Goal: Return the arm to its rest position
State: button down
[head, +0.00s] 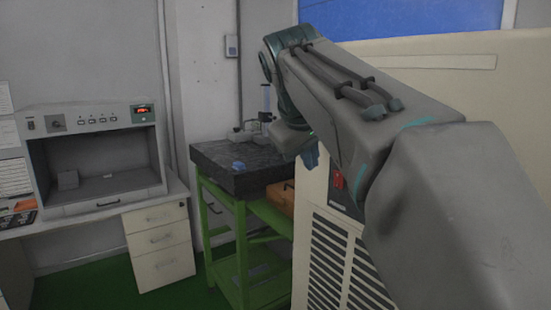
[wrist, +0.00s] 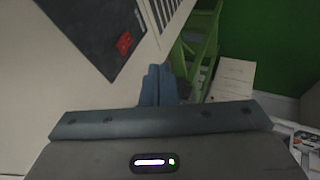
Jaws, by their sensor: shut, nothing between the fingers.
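My arm reaches from the lower right of the head view up toward the middle, with its far joint high over the dark-topped table. My gripper (wrist: 158,88) shows in the wrist view as two blue fingers set close together, shut and empty. In the head view only a small blue part of it (head: 311,155) shows below the forearm; the rest is hidden behind my arm. The fingers are in the air and hold nothing.
A large cream cabinet (head: 430,88) with a vent grille and red switch stands close beside my arm. A green stand (head: 240,262) carries a dark slab (head: 225,172) and an orange case (head: 281,198). A grey test box (head: 92,205) sits on a desk with white drawers (head: 160,242) at left.

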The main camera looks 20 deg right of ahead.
jog(key=s+a+f+m+g+y, duration=0.1)
jog(key=s+f, duration=0.4)
jog(key=f, duration=0.5)
jog(key=s+a+f+g+y, duration=0.1)
jog(key=s+f, duration=0.4)
jog(key=f, duration=0.6)
jog(key=s+a+f+m+g+y, duration=0.1)
jog(key=s+a+f, duration=0.4)
jog(key=f, duration=0.6)
jog(key=shift+f+m+y, duration=0.15)
jog(key=shift+m+y, duration=0.15)
jog(key=shift+y, duration=0.4)
jog(key=shift+s, duration=0.1)
